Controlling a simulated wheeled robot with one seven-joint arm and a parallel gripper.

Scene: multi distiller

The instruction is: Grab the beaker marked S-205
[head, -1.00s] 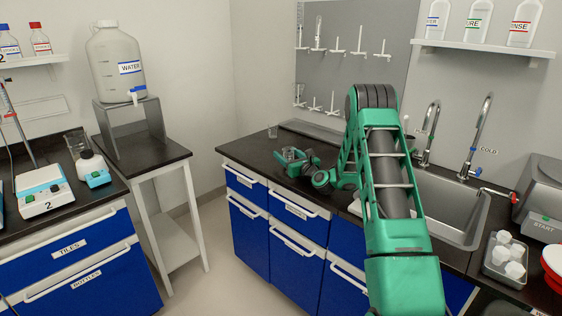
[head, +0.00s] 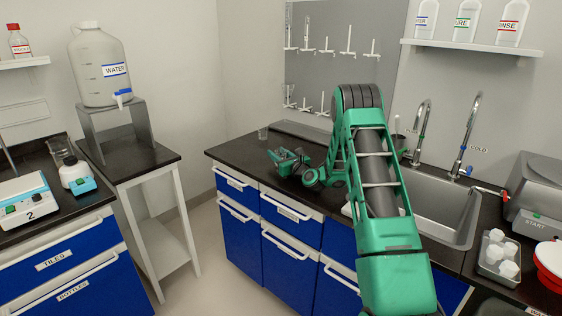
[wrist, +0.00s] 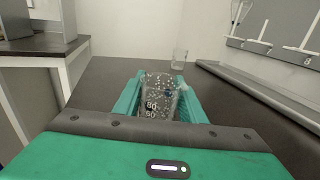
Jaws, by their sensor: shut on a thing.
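My gripper (head: 285,160) is over the far left part of the black counter (head: 236,153). In the wrist view its green fingers (wrist: 158,97) are shut on a clear glass beaker (wrist: 157,92), one on each side of it. The beaker looks upright and has white scale marks, with 80 and 50 readable. No S-205 mark is readable on it. In the head view the fingers mostly hide this beaker. I cannot tell whether its base touches the counter.
A second small clear glass (wrist: 180,59) stands beyond the gripper near the wall, also visible in the head view (head: 263,133). A pegboard (head: 340,65) hangs behind.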

